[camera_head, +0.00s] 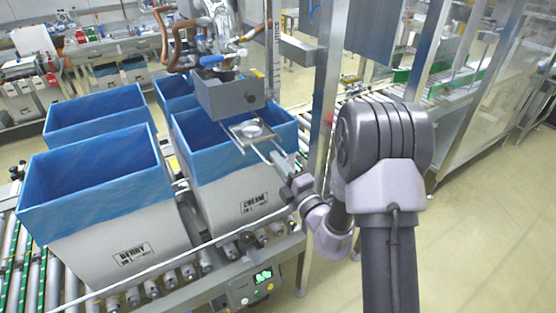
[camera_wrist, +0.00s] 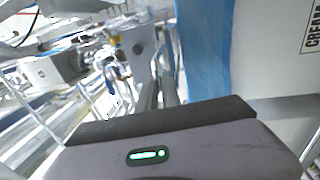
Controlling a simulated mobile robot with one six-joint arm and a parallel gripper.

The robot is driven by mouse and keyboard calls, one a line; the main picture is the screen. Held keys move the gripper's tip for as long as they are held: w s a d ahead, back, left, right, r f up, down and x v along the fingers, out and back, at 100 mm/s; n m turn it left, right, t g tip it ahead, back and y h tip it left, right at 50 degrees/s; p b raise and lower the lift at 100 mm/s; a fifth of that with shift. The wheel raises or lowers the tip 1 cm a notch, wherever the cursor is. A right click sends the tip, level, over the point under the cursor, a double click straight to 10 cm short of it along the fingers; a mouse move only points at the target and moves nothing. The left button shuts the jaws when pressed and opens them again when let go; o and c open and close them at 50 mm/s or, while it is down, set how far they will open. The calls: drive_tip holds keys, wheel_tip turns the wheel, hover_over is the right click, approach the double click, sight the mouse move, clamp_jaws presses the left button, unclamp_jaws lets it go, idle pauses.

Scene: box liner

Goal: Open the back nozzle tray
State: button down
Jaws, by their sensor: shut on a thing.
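The nozzle tray (camera_head: 252,131), a small light metal plate with a round dish in it, sticks out from under a grey nozzle box (camera_head: 228,96) in the head view. It hangs over the blue-lined bin marked CREAM (camera_head: 245,205). My gripper (camera_head: 284,162) is at the tray's near right end, shut on its thin bar or handle. The fingertips are small here, so the exact contact is hard to see. In the wrist view the dark body of my gripper fills the bottom and hides its fingers. A grey box (camera_wrist: 140,45) shows beyond it.
The blue-lined BERRY bin (camera_head: 95,205) stands to the left on the roller conveyor (camera_head: 195,268), with more bins behind. A metal post (camera_head: 322,110) stands close right of my gripper. Open floor (camera_head: 490,230) lies at the right.

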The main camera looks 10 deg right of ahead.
drive_tip(key=shift+s, duration=0.25)
drive_tip(key=c, duration=1.6)
unclamp_jaws()
drive_tip(key=shift+o, duration=0.2)
drive_tip(key=p+v, duration=0.5)
drive_tip(key=v, duration=1.2)
drive_tip(key=shift+s, duration=0.2)
